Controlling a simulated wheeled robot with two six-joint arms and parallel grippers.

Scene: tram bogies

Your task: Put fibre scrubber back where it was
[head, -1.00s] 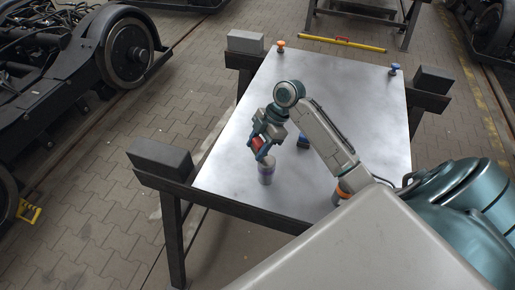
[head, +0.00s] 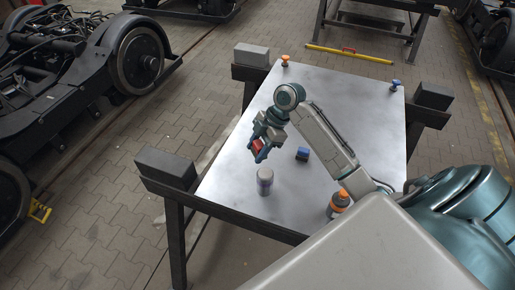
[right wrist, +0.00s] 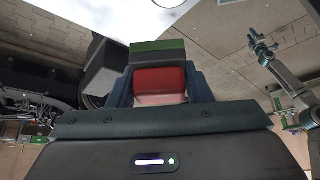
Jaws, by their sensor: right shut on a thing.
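My right gripper (head: 260,151) is shut on a small red block (head: 257,146), which I take to be the fibre scrubber. The gripper is over the left part of the metal-topped table (head: 335,110), just beyond a grey can. In the right wrist view the red block (right wrist: 158,80) sits between the two fingers. A green and dark grey piece (right wrist: 157,46) shows just past it; I cannot tell whether it belongs to the block. What looks like my left gripper (right wrist: 262,44) shows at the right of the right wrist view, its opening unclear; it is not in the head view.
The grey can (head: 265,182) with a purplish band stands upright near the front edge. A blue and dark block (head: 302,154) lies right of the gripper. An orange-topped bottle (head: 339,203) stands beside my right arm. Small orange (head: 285,61) and blue (head: 396,85) items stand at the far corners.

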